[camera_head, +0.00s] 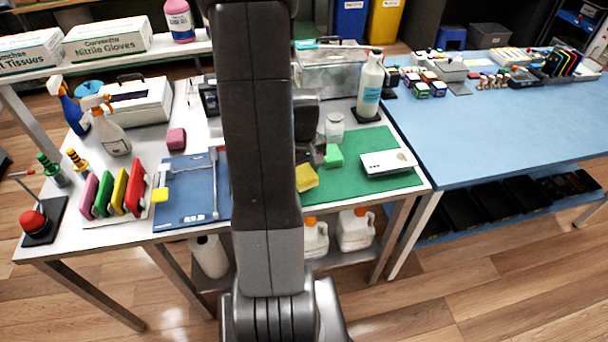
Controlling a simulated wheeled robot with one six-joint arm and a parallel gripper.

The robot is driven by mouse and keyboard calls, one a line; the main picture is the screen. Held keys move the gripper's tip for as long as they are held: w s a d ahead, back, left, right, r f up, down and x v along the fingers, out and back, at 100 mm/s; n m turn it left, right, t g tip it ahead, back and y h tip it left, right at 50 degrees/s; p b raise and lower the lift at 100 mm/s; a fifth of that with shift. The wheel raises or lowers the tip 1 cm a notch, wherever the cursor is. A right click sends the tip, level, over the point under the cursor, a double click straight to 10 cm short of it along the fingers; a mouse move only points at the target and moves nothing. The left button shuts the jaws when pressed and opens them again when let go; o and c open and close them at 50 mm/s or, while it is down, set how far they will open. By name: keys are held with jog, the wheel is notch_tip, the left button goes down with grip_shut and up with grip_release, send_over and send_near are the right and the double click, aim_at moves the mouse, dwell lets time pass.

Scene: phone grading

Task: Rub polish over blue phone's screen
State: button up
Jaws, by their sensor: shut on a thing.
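My gripper (311,155) is low over the green mat (405,181), partly hidden behind my arm. It appears shut on a yellow sponge-like block (307,178), which shows tilted just below the fingers. My arm hides part of this contact. A green block (333,156) lies on the mat close to the right of the fingers. I cannot make out a blue phone; my arm covers the middle of the bench.
The blue table (480,135) has free room.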

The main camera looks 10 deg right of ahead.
jog(key=shift+r+p, duration=1.9)
jog(key=shift+r, duration=0.95)
